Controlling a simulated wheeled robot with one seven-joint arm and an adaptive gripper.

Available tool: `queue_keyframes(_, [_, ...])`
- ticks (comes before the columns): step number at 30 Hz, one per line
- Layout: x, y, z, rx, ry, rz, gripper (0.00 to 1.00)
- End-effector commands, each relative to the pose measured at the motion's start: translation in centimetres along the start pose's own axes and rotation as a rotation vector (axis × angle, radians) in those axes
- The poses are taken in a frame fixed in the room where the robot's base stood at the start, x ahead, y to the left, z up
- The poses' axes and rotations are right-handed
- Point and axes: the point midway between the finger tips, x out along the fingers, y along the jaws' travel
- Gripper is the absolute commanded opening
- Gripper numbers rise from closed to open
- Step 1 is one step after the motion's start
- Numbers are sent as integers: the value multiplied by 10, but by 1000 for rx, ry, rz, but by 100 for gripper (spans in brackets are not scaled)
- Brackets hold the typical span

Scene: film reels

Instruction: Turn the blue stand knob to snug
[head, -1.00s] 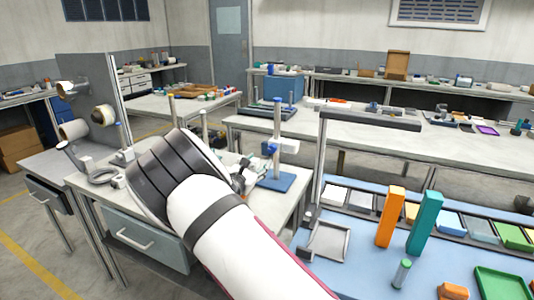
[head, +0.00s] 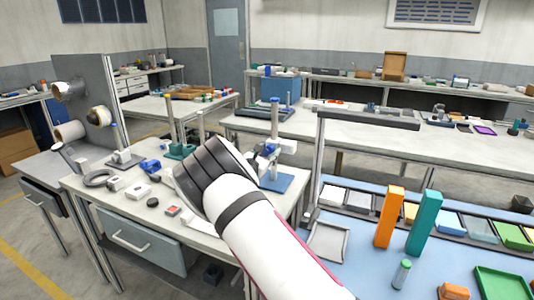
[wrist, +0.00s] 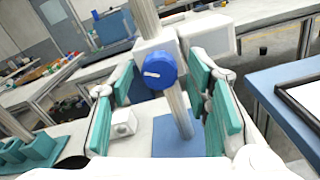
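The blue knob (wrist: 160,70) is round with a white mark and sits on the front of a white clamp block (wrist: 153,45) on the stand's upright metal post (wrist: 178,105). The stand has a blue base plate (wrist: 172,142). In the head view the post (head: 275,118) and base plate (head: 277,183) stand just beyond my gripper (head: 262,160), near the table's right edge. In the wrist view my gripper (wrist: 162,88) is open, its teal-padded fingers spread left and right of the knob. I see no contact with the knob. My arm hides part of the stand in the head view.
Other posts and stands (head: 120,140) and small parts (head: 173,211) share the white table (head: 110,190). A blue bench (head: 350,270) at the right holds an orange block (head: 389,217), a teal block (head: 424,222) and trays. A dark overhead bar (head: 370,118) rises nearby.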

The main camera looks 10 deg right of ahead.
Motion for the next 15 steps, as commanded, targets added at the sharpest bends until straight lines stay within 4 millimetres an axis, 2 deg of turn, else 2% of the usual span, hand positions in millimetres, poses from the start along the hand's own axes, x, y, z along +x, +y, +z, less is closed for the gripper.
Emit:
queue_keyframes(1, [0, 0, 0, 0, 0, 0, 27])
queue_keyframes(3, [0, 0, 0, 0, 0, 0, 12])
queue_keyframes(5, [0, 0, 0, 0, 0, 0, 0])
queue_keyframes(15, [0, 0, 0, -33, 0, 0, 0])
